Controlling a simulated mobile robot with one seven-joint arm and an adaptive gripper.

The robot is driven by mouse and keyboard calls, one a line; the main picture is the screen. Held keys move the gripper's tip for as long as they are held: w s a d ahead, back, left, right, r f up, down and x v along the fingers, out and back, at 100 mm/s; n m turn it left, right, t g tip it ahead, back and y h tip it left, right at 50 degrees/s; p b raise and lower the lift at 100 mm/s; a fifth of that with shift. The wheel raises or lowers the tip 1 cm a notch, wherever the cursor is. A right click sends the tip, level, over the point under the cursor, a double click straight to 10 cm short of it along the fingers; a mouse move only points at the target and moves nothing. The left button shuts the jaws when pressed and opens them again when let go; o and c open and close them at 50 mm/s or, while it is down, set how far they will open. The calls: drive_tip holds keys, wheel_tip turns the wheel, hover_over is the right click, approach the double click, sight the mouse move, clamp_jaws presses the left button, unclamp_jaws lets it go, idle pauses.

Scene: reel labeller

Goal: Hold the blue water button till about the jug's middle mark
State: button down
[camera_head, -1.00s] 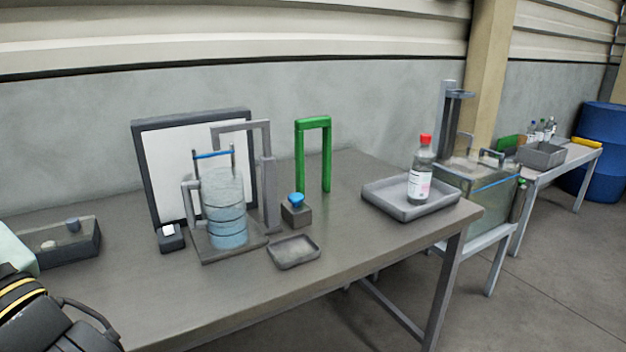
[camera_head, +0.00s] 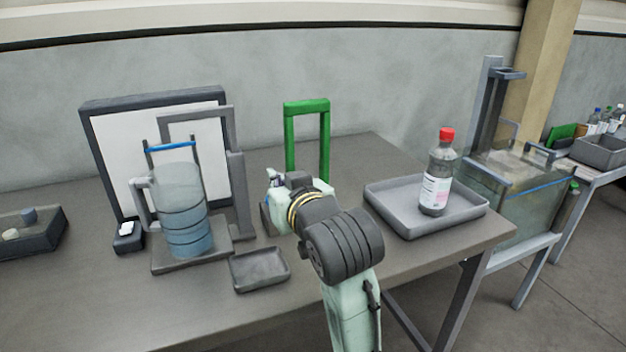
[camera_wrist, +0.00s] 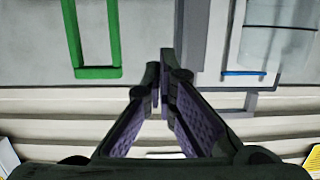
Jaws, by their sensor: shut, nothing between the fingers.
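The clear jug (camera_head: 183,190) stands upright on a grey base under a grey frame. It has several dark ring marks. Bluish water fills its lower part, with the surface near the middle rings; the exact level is hard to tell. The blue water button and its grey block are hidden behind my arm in the head view and do not show in the wrist view. My gripper (camera_wrist: 159,78) is shut and empty, fingertips together. In the head view my gripper is right of the jug, at the button's place; contact cannot be seen.
A green arch (camera_head: 307,106) stands behind my gripper. A small grey tray (camera_head: 260,268) lies in front of the jug. A larger tray (camera_head: 385,208) at right holds a red-capped bottle (camera_head: 437,178). A white panel (camera_head: 112,150) stands behind the jug.

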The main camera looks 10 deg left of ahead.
drive_tip(key=shift+w+d+f+h, duration=0.2)
drive_tip(key=shift+w+d, duration=0.1)
drive_tip(key=shift+d, duration=0.3)
drive_tip(key=shift+w+d+f+h, duration=0.2)
drive_tip(key=shift+w+d, duration=0.05)
drive_tip(key=shift+d, duration=0.3)
drive_tip(key=x, duration=0.3)
drive_tip(key=f+p+x, duration=0.1)
drive_tip(key=x, duration=0.3)
drive_tip(key=f+p+x, duration=0.1)
drive_tip(key=x, duration=0.2)
drive_tip(key=shift+a+f, duration=0.15)
drive_tip(key=shift+f+p, duration=0.4)
drive_tip(key=shift+f, duration=0.45)
